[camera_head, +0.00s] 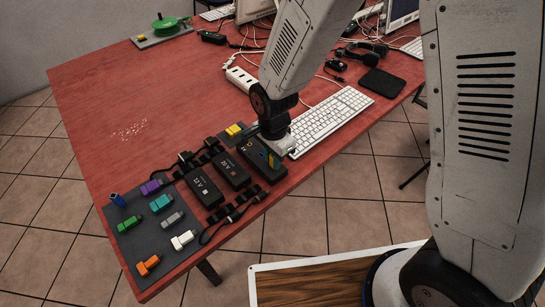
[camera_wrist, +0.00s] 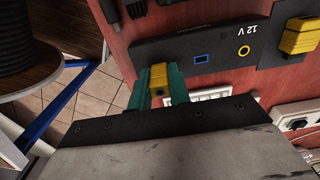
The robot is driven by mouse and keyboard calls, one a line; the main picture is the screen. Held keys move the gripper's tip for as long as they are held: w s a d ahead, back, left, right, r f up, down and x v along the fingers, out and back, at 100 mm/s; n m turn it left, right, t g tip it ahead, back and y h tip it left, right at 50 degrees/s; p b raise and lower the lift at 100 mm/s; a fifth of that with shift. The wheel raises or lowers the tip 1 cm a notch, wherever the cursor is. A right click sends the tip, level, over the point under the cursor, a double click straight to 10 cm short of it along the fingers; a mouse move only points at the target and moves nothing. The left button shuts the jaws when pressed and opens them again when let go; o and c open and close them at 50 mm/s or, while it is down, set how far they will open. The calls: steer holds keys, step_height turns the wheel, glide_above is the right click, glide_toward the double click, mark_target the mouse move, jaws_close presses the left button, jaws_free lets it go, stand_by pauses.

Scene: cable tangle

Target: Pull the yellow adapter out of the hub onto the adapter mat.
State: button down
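The hub (camera_head: 256,172) is a black box on the red table; in the wrist view the hub (camera_wrist: 224,46) shows a blue square port, a yellow ring port and "12 V". My gripper (camera_head: 271,160) is low over it. In the wrist view my gripper (camera_wrist: 158,84) has its teal fingers on either side of a yellow piece (camera_wrist: 158,72), apparently the adapter, against both sides. The piece overlaps the hub's edge; I cannot tell whether it is seated. A second yellow block (camera_head: 235,130) rests on a small dark mat (camera_head: 222,139); it also shows in the wrist view (camera_wrist: 300,36).
A large grey mat (camera_head: 148,238) at left holds several coloured connectors. Two black power bricks (camera_head: 202,185) with cables lie between it and the hub. A white keyboard (camera_head: 331,117) and white power strip (camera_head: 239,79) stand beyond. The table's far left is mostly clear.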

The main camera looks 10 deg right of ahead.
steer(key=shift+r, duration=0.15)
stand_by(0.3)
steer(key=shift+r, duration=1.4)
steer(key=c, duration=2)
jaws_free()
jaws_close()
